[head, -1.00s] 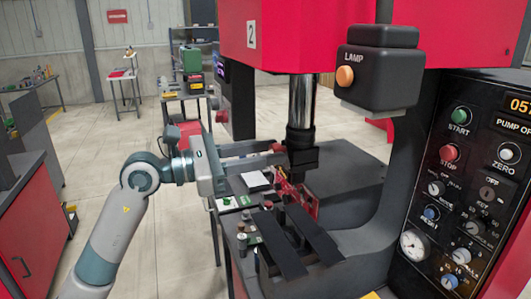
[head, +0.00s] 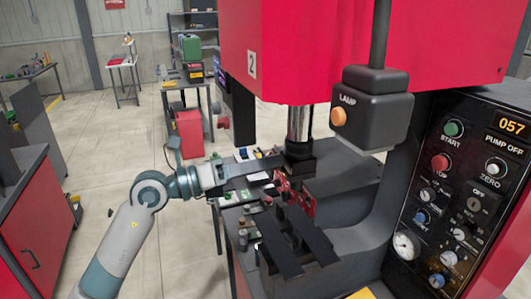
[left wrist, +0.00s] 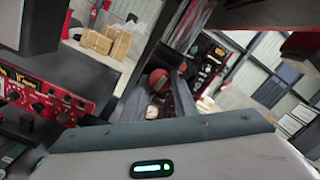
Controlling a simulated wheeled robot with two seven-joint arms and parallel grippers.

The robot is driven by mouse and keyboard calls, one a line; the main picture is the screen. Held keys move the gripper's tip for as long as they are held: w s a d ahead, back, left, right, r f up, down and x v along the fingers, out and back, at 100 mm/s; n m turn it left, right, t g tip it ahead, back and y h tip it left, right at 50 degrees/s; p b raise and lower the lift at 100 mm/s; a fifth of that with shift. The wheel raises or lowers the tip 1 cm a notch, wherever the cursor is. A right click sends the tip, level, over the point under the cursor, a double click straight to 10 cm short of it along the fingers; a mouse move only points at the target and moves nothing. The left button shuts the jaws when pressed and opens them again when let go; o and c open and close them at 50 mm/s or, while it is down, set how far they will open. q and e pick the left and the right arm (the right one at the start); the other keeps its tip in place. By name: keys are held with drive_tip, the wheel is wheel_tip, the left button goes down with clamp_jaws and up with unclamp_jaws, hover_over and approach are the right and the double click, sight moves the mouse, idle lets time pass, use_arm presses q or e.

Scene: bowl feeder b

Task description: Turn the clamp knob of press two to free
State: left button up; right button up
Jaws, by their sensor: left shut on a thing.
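Press two (head: 380,30) is the large red machine with a "2" plate (head: 251,65) on its head, above a steel ram and dark ram foot (head: 299,148). My left gripper (head: 277,166) reaches in from the left, at about the height of the ram foot. In the left wrist view its two dark fingers close around a round red knob (left wrist: 158,78), which I take as the clamp knob. In the head view the knob is hidden or too small to tell. A red bracket (head: 296,196) stands on the press bed near the fingertips. My right gripper is not in view.
A black lamp box (head: 372,105) hangs at the right front of the press. A control panel (head: 465,190) with buttons and dials is at far right. Two dark bars (head: 280,250) lie in front of the bracket.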

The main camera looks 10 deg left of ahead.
use_arm(q)
drive_tip(key=shift+n+p, duration=0.65)
drive_tip(key=shift+n, duration=0.15)
drive_tip(key=o, duration=1.1)
drive_tip(key=shift+c, duration=0.2)
drive_tip(key=shift+a, duration=0.1)
drive_tip(key=b+v, duration=0.9)
drive_tip(key=v, duration=0.8)
drive_tip(key=shift+f, duration=0.15)
drive_tip(key=shift+a, duration=0.1)
